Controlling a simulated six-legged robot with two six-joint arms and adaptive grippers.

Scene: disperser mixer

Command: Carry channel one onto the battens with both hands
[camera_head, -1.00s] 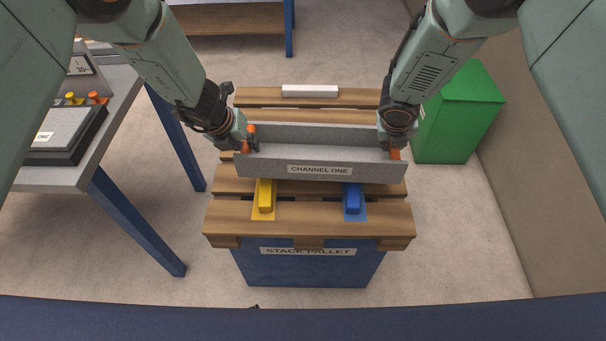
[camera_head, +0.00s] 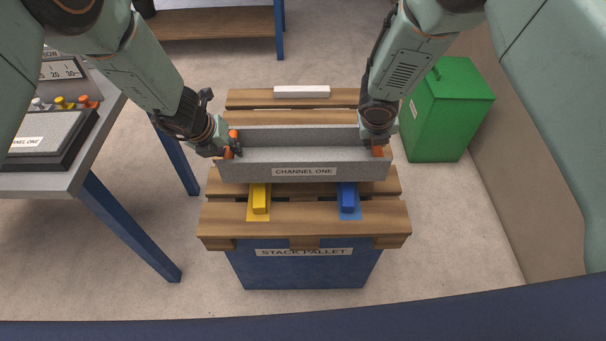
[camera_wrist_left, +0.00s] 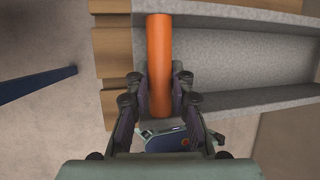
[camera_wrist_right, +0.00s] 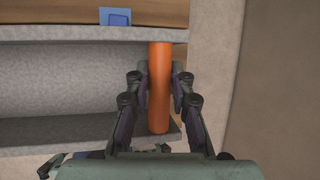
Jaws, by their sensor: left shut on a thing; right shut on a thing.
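Channel one (camera_head: 304,172) is a long grey speckled trough with a name label on its near wall. It is held level above the wooden pallet top, behind the battens in the head view. My left gripper (camera_head: 231,146) is shut on the orange grip (camera_wrist_left: 159,65) at its left end. My right gripper (camera_head: 378,150) is shut on the orange grip (camera_wrist_right: 159,88) at its right end. The yellow batten (camera_head: 260,199) and the blue batten (camera_head: 347,198) lie on the front boards, each on a same-coloured patch. Their far ends are partly hidden by the channel.
The stack pallet (camera_head: 305,226) has slatted boards on a blue base. A white bar (camera_head: 302,91) lies on its back board. A green bin (camera_head: 447,112) stands at the right, near the wall. A grey bench (camera_head: 70,181) with blue legs stands at the left.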

